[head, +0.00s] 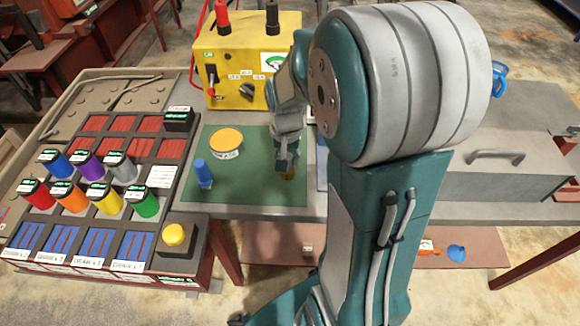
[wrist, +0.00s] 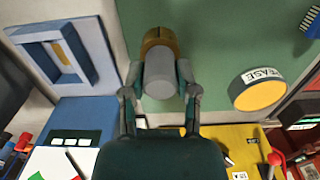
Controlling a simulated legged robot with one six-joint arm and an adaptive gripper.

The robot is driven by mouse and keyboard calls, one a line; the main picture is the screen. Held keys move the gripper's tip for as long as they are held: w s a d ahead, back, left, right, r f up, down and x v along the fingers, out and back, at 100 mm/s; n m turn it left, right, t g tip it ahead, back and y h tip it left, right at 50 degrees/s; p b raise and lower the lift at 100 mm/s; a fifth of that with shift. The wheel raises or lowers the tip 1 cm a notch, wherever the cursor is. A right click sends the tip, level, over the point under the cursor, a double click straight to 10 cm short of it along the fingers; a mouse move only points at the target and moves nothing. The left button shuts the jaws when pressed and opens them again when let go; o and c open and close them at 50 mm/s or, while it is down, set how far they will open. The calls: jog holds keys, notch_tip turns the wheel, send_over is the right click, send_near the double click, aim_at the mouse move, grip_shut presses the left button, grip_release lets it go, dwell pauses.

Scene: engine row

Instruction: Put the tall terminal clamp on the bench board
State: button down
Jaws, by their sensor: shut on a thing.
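My gripper (wrist: 160,93) is shut on a grey cylinder with a brass-brown far end, apparently the tall terminal clamp (wrist: 160,78). In the head view my gripper (head: 286,160) points down over the right part of the green bench board (head: 240,192). Only the clamp's brass-brown lower end (head: 287,175) shows under the fingers there. I cannot tell whether it touches the board. The board also fills the upper right of the wrist view (wrist: 215,30).
On the board, a round orange-topped grease tin (head: 226,143) and a blue brush (head: 202,173) stand left of my gripper. A yellow box (head: 243,50) with red and black posts stands behind. A rack of coloured canisters (head: 105,195) is left. A blue frame (wrist: 65,55) lies beside the board.

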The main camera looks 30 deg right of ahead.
aim_at(290, 168)
jog(key=shift+d+f, duration=0.2)
jog(key=shift+f, duration=0.85)
jog(key=shift+d+f, duration=0.2)
jog(key=shift+f, duration=0.8)
jog(key=shift+f, duration=0.1)
jog(key=shift+c, duration=1.8)
grip_release()
